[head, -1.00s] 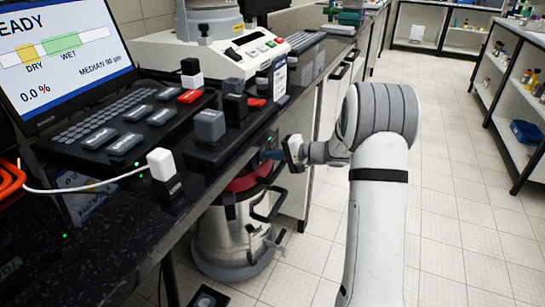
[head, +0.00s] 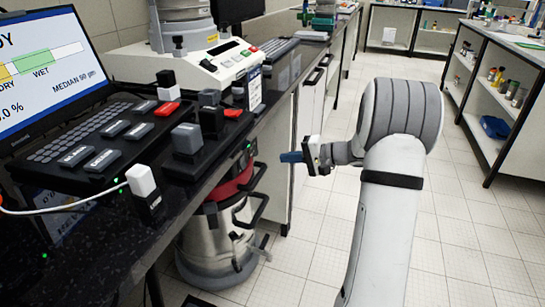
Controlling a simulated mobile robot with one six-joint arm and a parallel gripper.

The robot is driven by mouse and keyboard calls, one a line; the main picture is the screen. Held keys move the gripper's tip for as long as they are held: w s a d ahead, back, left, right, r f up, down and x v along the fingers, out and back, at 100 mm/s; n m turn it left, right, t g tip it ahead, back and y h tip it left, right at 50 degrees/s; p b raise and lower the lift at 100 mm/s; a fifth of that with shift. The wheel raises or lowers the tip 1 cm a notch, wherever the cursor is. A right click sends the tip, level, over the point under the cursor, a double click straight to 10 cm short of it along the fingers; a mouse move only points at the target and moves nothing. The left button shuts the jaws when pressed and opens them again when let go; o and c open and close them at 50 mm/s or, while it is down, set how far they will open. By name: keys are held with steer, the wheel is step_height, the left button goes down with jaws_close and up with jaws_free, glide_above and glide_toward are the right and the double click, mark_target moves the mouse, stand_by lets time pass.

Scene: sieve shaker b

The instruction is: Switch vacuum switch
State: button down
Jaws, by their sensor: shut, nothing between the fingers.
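The vacuum cleaner (head: 215,243), a steel drum with a red band (head: 230,186) and a dark top, stands on the floor under the bench edge. A small dark panel with a green light (head: 249,146) sits on the bench front just above it. I cannot make out a switch lever or its position. My gripper (head: 291,157) has blue fingertips and is shut and empty. It points left toward the bench front, to the right of the panel and vacuum, with a visible gap between.
The dark bench (head: 95,250) carries a laptop (head: 45,75), a black keypad (head: 95,140), several block-shaped controls and a white shaker base (head: 195,68). White cabinets (head: 310,110) line the bench front. The tiled floor (head: 300,240) is open; shelves (head: 510,110) stand at right.

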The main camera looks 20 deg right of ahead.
steer(key=shift+s+d+r, duration=0.2)
steer(key=shift+s+d, duration=0.1)
steer(key=shift+d, duration=0.05)
steer(key=shift+s+f, duration=0.2)
steer(key=shift+f, duration=0.2)
steer(key=b, duration=0.3)
glide_toward(244, 166)
steer(key=x, duration=0.5)
steer(key=shift+w+a, duration=0.1)
steer(key=shift+w, duration=0.05)
steer(key=shift+b+x, duration=0.3)
steer(key=shift+x, duration=0.5)
